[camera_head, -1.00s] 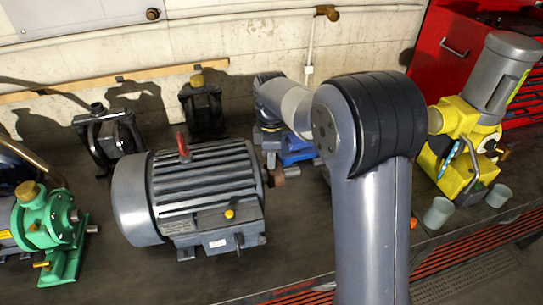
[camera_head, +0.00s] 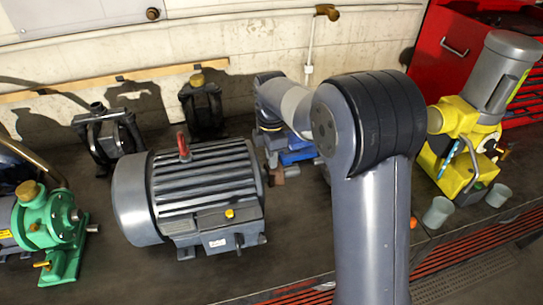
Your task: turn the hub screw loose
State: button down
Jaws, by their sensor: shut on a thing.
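A large grey finned motor (camera_head: 205,195) with a red lifting eye lies on the bench at centre left. Its shaft end with a brownish hub (camera_head: 279,176) points right. My arm reaches from the bottom over to the hub, and its wrist is bent down there. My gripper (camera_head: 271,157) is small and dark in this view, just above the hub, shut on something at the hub. The hub screw itself is too small and covered to make out.
A blue machine (camera_head: 298,157) stands behind the hub, partly hidden by my arm. A green pump (camera_head: 45,230) is at left, and dark pump frames (camera_head: 108,135) stand at the back. A yellow machine (camera_head: 460,165) and grey cups (camera_head: 438,213) are at right. Bare bench lies in front of the motor.

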jog(key=shift+s+f, duration=0.1)
jog(key=shift+f, duration=0.1)
jog(key=c, duration=1.4)
grip_release()
jog(key=shift+r, duration=0.15)
notch_tip(320, 180, up, 11)
jog(key=shift+f+b, duration=0.1)
jog(key=shift+b, duration=0.7)
notch_tip(320, 180, down, 11)
jog(key=shift+r+p, duration=0.1)
jog(key=shift+p, duration=0.75)
